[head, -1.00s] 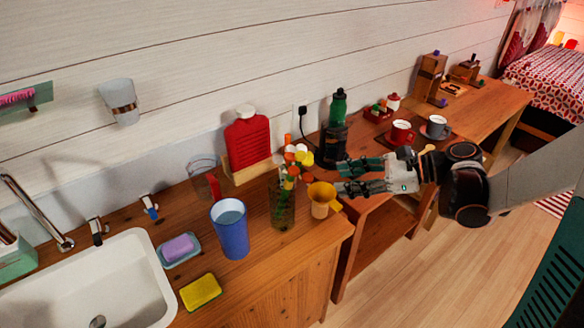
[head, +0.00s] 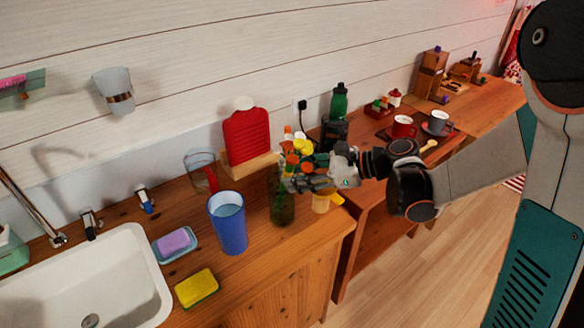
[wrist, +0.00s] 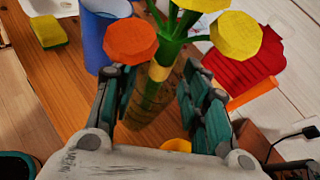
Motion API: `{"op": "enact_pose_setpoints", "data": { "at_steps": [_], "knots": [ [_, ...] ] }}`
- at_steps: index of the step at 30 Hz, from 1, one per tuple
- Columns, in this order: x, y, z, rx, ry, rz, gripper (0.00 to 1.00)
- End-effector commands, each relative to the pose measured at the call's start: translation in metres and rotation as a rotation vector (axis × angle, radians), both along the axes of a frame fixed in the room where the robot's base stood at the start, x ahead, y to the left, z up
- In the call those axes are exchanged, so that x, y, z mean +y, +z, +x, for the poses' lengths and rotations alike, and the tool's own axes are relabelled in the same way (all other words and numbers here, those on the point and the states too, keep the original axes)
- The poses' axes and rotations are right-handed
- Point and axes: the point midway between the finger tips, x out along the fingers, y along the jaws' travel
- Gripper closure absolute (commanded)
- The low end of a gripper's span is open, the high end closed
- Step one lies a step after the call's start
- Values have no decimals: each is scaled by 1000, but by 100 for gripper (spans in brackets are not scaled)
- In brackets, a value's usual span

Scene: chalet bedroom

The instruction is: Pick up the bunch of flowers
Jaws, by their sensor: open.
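The bunch of flowers (wrist: 184,35) has orange, yellow and white heads on green stems. It stands in a dark, see-through green vase (head: 282,208) on the wooden counter. In the head view my gripper (head: 292,180) is at the flowers, just above the vase, and hides part of them. In the wrist view my gripper (wrist: 158,100) is open, with one finger on each side of the stems and the vase's top. I cannot tell whether the fingers touch them.
A blue cup (head: 228,222) stands left of the vase, and a yellow cup (head: 322,202) stands close on its right. A red hot-water bottle (head: 246,135) is behind. A sponge (head: 197,288), soap dish (head: 174,244) and sink (head: 100,280) are at the left.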

Motion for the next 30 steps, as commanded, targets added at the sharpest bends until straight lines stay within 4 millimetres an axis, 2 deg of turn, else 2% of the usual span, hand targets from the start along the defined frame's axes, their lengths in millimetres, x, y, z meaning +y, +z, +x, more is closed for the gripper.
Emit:
{"op": "enact_pose_setpoints", "data": {
  "at_steps": [9, 14, 15, 25, 30],
  "knots": [
    [5, -2, 1, 1, 1, -1, 61],
    [5, -2, 1, 1, 1, -1, 97],
    [5, -2, 1, 1, 1, -1, 100],
    [4, -2, 1, 1, 1, -2, 100],
    [4, 6, 1, 1, 1, -1, 100]
  ]
}}
